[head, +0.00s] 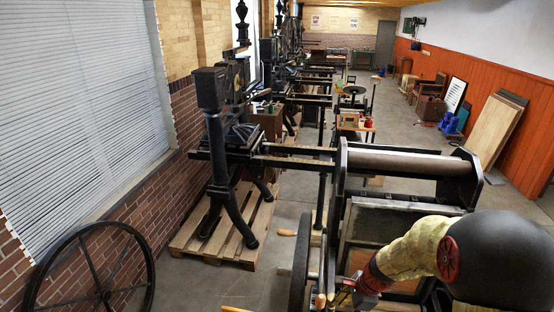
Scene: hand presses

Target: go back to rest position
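My arm reaches in from the lower right of the head view, with a dark rounded link, a yellowish link and red joints. My gripper (343,297) is at its end, at the bottom edge of the view, small and partly cut off. It is close to the front hand press (410,165), beside its dark wheel and frame. I cannot make out the fingers well enough to tell whether they are open or shut, or whether they touch anything.
A black hand press (222,130) stands on a wooden pallet (200,238) left of centre, with more presses behind. A large spoked wheel (104,295) is at the lower left. Boards (490,130) lean on the right wall. Bare floor (400,115) shows in the aisle.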

